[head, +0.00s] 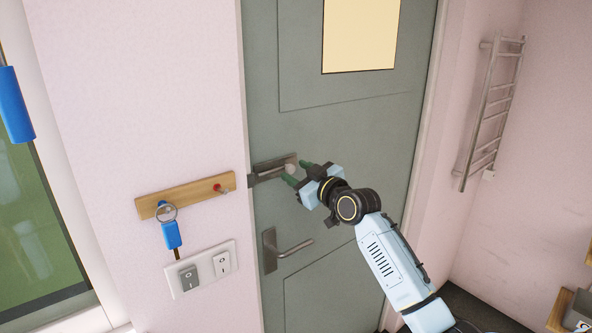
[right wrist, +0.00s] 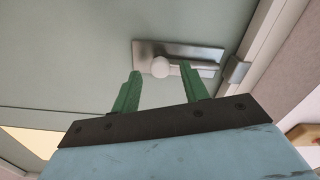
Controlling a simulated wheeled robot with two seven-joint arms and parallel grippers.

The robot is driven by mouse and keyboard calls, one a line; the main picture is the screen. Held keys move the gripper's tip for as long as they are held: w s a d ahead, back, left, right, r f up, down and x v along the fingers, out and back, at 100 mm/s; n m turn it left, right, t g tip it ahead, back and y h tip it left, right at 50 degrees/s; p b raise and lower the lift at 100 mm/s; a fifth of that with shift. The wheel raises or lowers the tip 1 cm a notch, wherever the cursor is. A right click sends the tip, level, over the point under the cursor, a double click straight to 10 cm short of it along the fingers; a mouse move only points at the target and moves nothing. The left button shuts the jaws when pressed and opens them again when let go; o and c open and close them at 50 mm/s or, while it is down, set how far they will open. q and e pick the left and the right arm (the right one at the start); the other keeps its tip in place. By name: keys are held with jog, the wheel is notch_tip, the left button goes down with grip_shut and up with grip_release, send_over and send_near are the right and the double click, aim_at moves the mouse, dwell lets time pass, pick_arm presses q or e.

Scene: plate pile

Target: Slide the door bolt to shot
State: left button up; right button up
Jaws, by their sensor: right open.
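The door bolt (head: 270,163) is a grey metal plate with a bar on the grey-green door, near its left edge. Its round pale knob (right wrist: 161,67) shows in the right wrist view, on the bar. The bolt's keeper (right wrist: 238,71) sits on the door frame; in that view a small gap seems to lie between bar end and keeper. My right gripper (head: 294,172) is at the bolt; its green fingers are apart, one to each side of the knob in the right wrist view (right wrist: 165,85). It does not hold the knob. My left gripper is not in view.
A door handle (head: 291,248) is below the bolt. On the wall left of the door are a wooden key rack (head: 188,194) with a blue-tagged key (head: 171,235) and a switch plate (head: 203,268). A towel rail (head: 488,115) hangs on the right wall.

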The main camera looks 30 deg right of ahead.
jog(key=shift+w, duration=0.5)
